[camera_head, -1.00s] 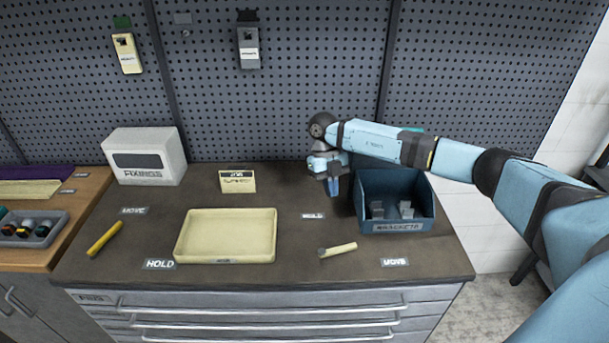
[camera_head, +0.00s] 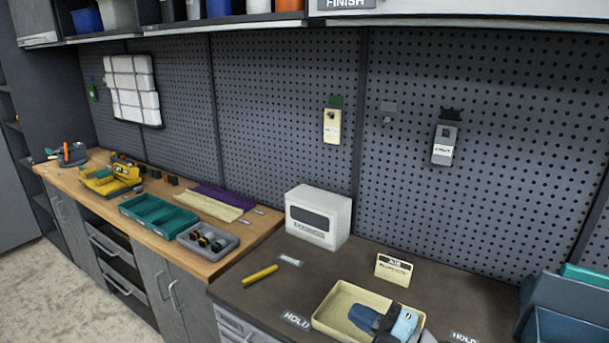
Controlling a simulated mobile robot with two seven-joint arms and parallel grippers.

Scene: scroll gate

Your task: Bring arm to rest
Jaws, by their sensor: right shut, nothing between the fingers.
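My right gripper (camera_head: 364,318) shows at the bottom edge of the head view. Its dark blue fingers are shut with nothing between them. It appears over the right part of the cream tray (camera_head: 327,311) on the dark worktop and hides some of it. I cannot tell its height above the tray. Most of my right arm is out of the picture. My left gripper is not in view.
A white box (camera_head: 318,216), a yellow sign (camera_head: 393,268) and a yellow stick (camera_head: 260,275) are on the dark worktop. A blue bin (camera_head: 565,325) stands at the right edge. A wooden bench (camera_head: 150,207) with trays and tools runs left. Pegboard rises behind.

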